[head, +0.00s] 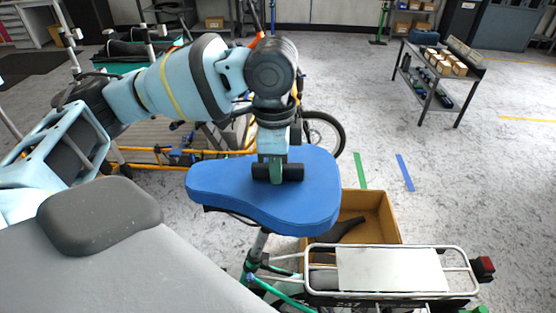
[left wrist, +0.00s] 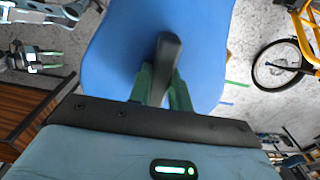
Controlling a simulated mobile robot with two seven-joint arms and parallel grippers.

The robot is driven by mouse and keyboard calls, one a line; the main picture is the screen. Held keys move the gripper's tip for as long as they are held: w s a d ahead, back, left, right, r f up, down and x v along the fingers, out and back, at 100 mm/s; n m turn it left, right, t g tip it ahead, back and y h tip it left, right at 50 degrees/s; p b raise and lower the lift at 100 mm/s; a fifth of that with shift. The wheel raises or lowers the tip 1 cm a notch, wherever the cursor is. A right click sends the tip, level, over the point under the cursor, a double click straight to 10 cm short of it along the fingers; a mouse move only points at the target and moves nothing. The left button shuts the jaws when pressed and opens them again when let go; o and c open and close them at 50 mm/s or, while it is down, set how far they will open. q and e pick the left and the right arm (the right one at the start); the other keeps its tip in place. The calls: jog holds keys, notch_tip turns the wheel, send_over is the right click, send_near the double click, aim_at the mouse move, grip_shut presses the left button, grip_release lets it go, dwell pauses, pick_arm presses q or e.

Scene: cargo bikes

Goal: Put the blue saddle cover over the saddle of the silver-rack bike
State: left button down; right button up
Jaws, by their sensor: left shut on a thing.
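The blue saddle cover (head: 235,185) lies level at the top of the seat post of the green-framed bike with the silver rack (head: 455,250). It also fills the upper middle of the left wrist view (left wrist: 120,50). My left gripper (head: 277,172) points down at the cover's wide end, shut on a dark bar on its top. The green fingers show on both sides of that bar in the left wrist view (left wrist: 162,85). The saddle is hidden beneath the cover except for a dark edge below it. I cannot tell how fully the cover is seated. My right gripper is not in view.
An open cardboard box (head: 385,215) with a dark item inside stands behind the rack. A yellow-framed cargo bike (head: 150,155) stands behind my left arm. A low dark table with small boxes (head: 440,75) is at back right. The floor between is mostly clear.

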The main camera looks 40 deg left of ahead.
pick_arm(q)
jog(key=shift+f, duration=0.8)
jog(key=shift+f, duration=0.1)
jog(key=shift+f, duration=0.25)
dwell(0.4)
jog(key=shift+f, duration=0.7)
jog(key=shift+w+f, duration=0.1)
jog(key=shift+f, duration=0.7)
jog(key=c, duration=1.2)
grip_release()
